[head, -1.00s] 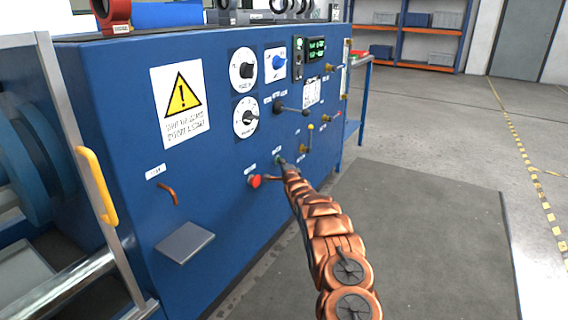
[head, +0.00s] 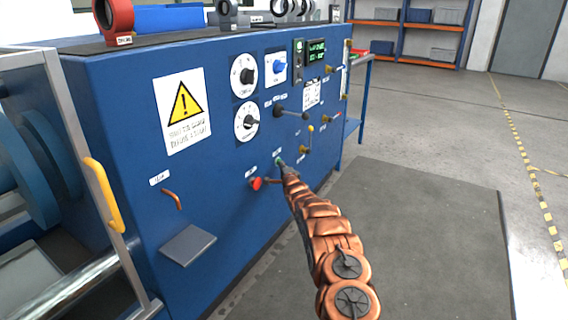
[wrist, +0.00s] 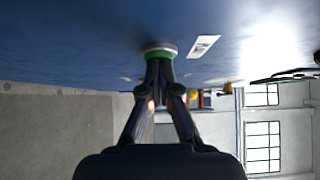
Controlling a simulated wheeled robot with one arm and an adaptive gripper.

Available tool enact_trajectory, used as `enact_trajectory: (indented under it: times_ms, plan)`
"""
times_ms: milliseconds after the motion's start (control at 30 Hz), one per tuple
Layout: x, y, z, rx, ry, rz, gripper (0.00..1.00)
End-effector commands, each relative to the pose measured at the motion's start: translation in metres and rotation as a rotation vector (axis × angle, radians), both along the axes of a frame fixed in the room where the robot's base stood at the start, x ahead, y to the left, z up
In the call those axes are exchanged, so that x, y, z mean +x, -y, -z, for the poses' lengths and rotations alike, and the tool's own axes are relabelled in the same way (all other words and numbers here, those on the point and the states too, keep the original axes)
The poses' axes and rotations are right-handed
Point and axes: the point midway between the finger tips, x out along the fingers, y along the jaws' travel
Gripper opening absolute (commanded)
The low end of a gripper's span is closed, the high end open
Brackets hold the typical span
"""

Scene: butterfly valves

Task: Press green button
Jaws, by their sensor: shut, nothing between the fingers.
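The green button (head: 279,161) is on the front of the blue machine panel, right of a red button (head: 256,183). In the wrist view the green button (wrist: 159,53) shows as a green ring with a pale collar, right at my fingertips. My gripper (head: 284,168) is shut and empty, its tips at the green button. In the wrist view the closed fingertips (wrist: 159,62) overlap the button's face and hide part of it. They look to be touching it, but I cannot tell how far it is pressed in.
The blue panel (head: 225,190) also carries dials, a warning sign (head: 184,112), levers (head: 290,112) and a lit display (head: 316,51). A grey plate (head: 187,244) juts out at the lower left. The floor mat (head: 430,220) to the right is clear.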

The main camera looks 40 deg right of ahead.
Motion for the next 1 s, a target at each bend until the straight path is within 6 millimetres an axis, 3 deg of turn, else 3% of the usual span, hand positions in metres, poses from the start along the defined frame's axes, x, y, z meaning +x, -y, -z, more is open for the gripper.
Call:
enact_trajectory:
  times_ms: [133, 1000]
  plan:
    - [-0.017, 0.011, -0.005, 0.005, -0.003, 0.008, 0.0]
    - [-0.072, -0.017, -0.001, 0.004, -0.001, 0.011, 0.0]
